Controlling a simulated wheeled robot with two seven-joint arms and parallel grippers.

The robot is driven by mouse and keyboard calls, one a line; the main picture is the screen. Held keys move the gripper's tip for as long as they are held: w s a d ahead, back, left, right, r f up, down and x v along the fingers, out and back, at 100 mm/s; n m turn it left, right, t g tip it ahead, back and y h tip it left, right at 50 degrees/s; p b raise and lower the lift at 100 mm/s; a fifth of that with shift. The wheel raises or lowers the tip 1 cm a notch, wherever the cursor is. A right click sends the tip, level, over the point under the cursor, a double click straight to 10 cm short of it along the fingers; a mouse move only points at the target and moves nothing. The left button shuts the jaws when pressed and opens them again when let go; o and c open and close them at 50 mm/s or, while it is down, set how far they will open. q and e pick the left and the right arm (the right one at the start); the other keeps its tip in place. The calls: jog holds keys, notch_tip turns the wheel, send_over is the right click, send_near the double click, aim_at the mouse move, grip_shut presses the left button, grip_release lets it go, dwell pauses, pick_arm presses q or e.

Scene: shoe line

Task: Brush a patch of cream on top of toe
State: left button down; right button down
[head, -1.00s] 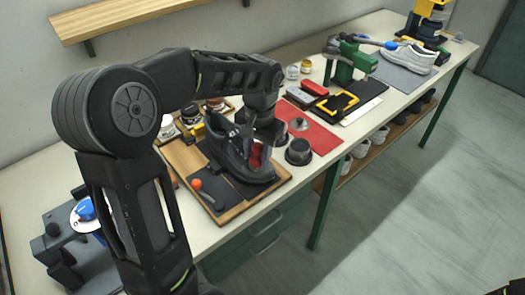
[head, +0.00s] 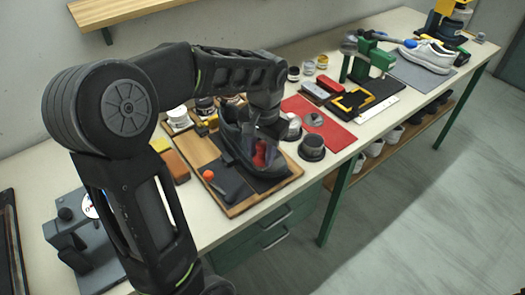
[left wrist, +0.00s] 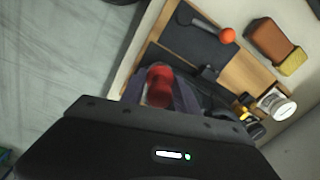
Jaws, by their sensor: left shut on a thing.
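No cream patch is visible on the shoe. My right gripper is out of view.
A dark round jar (head: 312,147) and a silvery one (head: 293,127) stand right of the shoe. A red mat (head: 335,133) lies beyond. An orange-tipped tool (head: 208,175) lies on the pad. A brown block (head: 175,165) and several small jars stand left and behind.

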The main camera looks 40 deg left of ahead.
pick_arm(q)
jog(key=shift+r, duration=0.1)
jog(key=r+p, duration=0.1)
jog(key=d+r+p, duration=0.1)
jog(key=r, duration=0.1)
jog(key=r+p, duration=0.1)
jog(key=shift+s+d+r, duration=0.15)
jog(key=shift+d+r, duration=0.05)
jog(key=shift+d, duration=0.2)
jog(key=shift+s+d+r+p, duration=0.1)
jog(key=shift+d+r+p, duration=0.2)
jog(key=shift+r+p, duration=0.2)
jog(key=shift+r, duration=0.1)
jog(key=r, duration=0.1)
jog(key=d+r+p, duration=0.1)
jog(key=shift+s+d+r, duration=0.1)
jog(key=shift+s+r, duration=0.1)
jog(key=shift+r, duration=0.1)
dwell(0.3)
